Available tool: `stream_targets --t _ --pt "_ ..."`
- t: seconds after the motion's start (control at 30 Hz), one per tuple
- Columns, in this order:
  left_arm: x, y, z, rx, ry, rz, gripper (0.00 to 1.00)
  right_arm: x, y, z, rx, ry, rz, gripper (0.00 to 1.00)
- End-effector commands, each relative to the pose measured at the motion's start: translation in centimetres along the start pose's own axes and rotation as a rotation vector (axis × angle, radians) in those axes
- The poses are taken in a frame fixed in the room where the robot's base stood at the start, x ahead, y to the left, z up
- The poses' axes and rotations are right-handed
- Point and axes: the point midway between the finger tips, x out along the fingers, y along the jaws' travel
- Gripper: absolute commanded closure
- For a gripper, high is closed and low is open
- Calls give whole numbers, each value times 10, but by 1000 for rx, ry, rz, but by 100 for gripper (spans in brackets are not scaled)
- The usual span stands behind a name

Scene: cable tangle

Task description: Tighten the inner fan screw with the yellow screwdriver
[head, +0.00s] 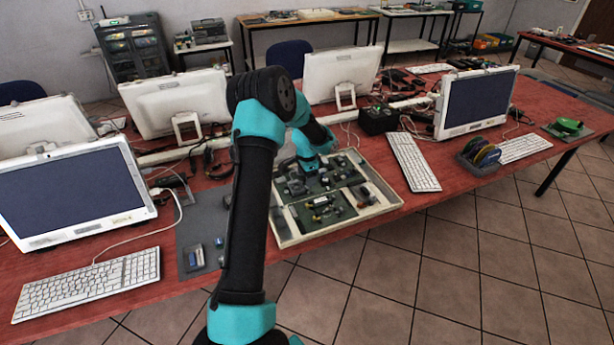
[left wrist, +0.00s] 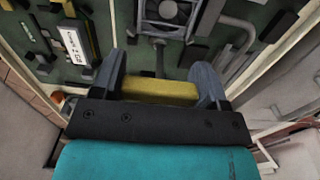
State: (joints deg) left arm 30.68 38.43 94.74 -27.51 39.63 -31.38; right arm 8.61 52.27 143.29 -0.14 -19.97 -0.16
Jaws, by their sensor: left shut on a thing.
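My left gripper (left wrist: 158,82) is shut on the yellow screwdriver (left wrist: 160,92), whose yellow handle spans between the two grey fingers. A narrow dark strip above the handle may be its shaft; I cannot tell where its tip is. A grey square fan-like part (left wrist: 168,12) shows at the top of the left wrist view, just beyond the gripper and cut by the frame edge. I cannot make out the inner screw. In the head view my left arm reaches over the framed green board (head: 285,232), and the fingertips are too small to read there. My right gripper is not in view.
A yellow and black part with a white label (left wrist: 74,42) stands on the board at the left. A bent grey pipe (left wrist: 238,45) lies at the right. On the red table, a keyboard (head: 412,162) is right of the board and a grey mat (head: 203,228) left of it.

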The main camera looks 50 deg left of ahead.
Motion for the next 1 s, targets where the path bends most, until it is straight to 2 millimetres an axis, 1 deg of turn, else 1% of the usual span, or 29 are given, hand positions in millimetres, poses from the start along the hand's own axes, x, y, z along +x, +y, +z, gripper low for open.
stream_targets --t 0.17,0.5,0.6,1.0 --pt "0 0 0 107 0 0 57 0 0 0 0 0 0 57" --pt "0 0 0 423 0 0 57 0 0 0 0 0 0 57" --pt "0 0 0 491 0 0 57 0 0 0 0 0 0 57" --pt "0 0 0 530 0 0 57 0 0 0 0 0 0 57"
